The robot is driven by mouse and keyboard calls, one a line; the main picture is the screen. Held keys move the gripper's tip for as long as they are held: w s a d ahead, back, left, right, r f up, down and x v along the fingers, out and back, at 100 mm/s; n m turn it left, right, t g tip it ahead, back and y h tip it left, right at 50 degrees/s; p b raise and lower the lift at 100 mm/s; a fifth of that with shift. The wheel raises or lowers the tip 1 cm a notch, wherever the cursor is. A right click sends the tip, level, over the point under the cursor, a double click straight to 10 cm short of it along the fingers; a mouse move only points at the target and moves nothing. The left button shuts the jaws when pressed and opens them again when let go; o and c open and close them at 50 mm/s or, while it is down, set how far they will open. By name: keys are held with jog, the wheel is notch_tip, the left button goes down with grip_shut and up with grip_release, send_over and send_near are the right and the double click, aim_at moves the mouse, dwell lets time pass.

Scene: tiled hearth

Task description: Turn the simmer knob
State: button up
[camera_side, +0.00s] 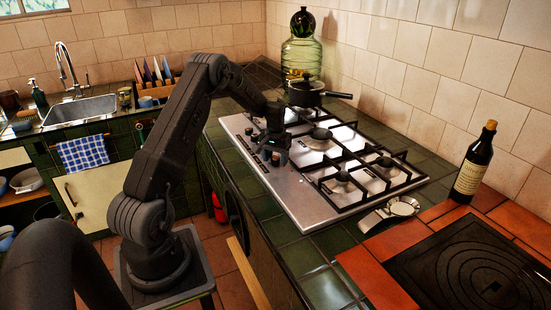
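The stove (305,187) is a steel cooktop with black grates, set in a green tiled counter. Small control knobs sit along its left front edge, small and partly covered by my gripper. I cannot tell which of them is the simmer knob. My gripper (274,157) points down at this edge, close over the knobs. Its fingertips are small and dark against the knobs, so I cannot tell whether they are open, shut or touching a knob.
A black pot (306,94) stands on the far burner, its handle pointing right. A green glass jug (302,55) is behind it. A spoon rest (391,213) lies by the stove's near corner. A dark bottle (473,170) stands at right near a black hotplate (470,265).

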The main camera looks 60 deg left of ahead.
aim_at(276, 158)
notch_tip(276, 158, up, 14)
dwell(0.7)
jog(key=shift+f, duration=0.1)
jog(key=s+d+r+m+t, duration=0.1)
jog(key=s+d+r, duration=0.1)
jog(key=d+r, duration=0.35)
jog(key=s+d+r+m+t+y, duration=0.1)
jog(key=d+r, duration=0.1)
jog(key=d, duration=0.6)
jog(key=s+d+r+m, duration=0.2)
jog(key=d+r, duration=0.2)
jog(key=d, duration=0.3)
jog(key=s+d+m+t+h, duration=0.1)
jog(key=s+d+m+t, duration=0.2)
jog(key=s+d, duration=1.2)
jog(key=shift+s+f+m+t, duration=0.3)
jog(key=shift+s+f+m, duration=0.1)
jog(key=shift+s, duration=0.45)
jog(key=shift+d, duration=0.1)
